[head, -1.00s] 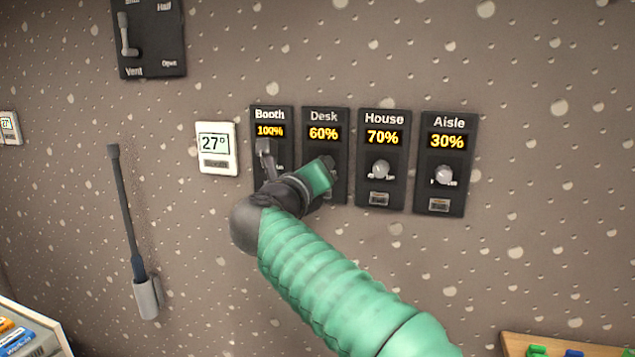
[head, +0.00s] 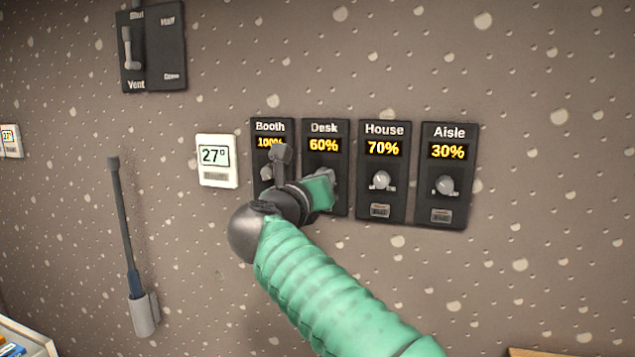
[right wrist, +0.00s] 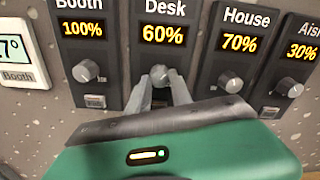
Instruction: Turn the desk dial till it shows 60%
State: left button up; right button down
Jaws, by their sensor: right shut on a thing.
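The Desk panel (head: 324,131) is on the wall between the Booth and House panels, and its display reads 60%. It also shows in the right wrist view (right wrist: 163,34), reading 60%. My right gripper (right wrist: 160,84) is at the Desk panel, with its two fingers on either side of the small grey desk dial (right wrist: 159,73), shut on it. In the head view my right gripper (head: 326,188) covers most of the lower Desk panel, so the dial is mostly hidden there. My left gripper is not in view.
The Booth panel (head: 259,127) reads 100%, the House panel (head: 384,205) 70% and the Aisle panel (head: 450,207) 30%. A thermostat (head: 215,176) showing 27° hangs left of Booth. A Vent lever panel (head: 168,45) is higher up. A dark rod in a holder (head: 143,315) is at lower left.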

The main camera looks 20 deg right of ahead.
jog(key=c, duration=1.5)
grip_release()
jog(key=shift+f, duration=0.1)
jog(key=shift+c, duration=0.2)
jog(key=o, duration=0.4)
jog(key=shift+w+f, duration=0.1)
jog(key=shift+w, duration=0.2)
jog(key=shift+s+d, duration=0.1)
jog(key=shift+s, duration=0.1)
jog(key=b+v, duration=0.3)
jog(key=v, duration=1.3)
jog(key=shift+s+a, duration=0.2)
jog(key=shift+a, duration=0.15)
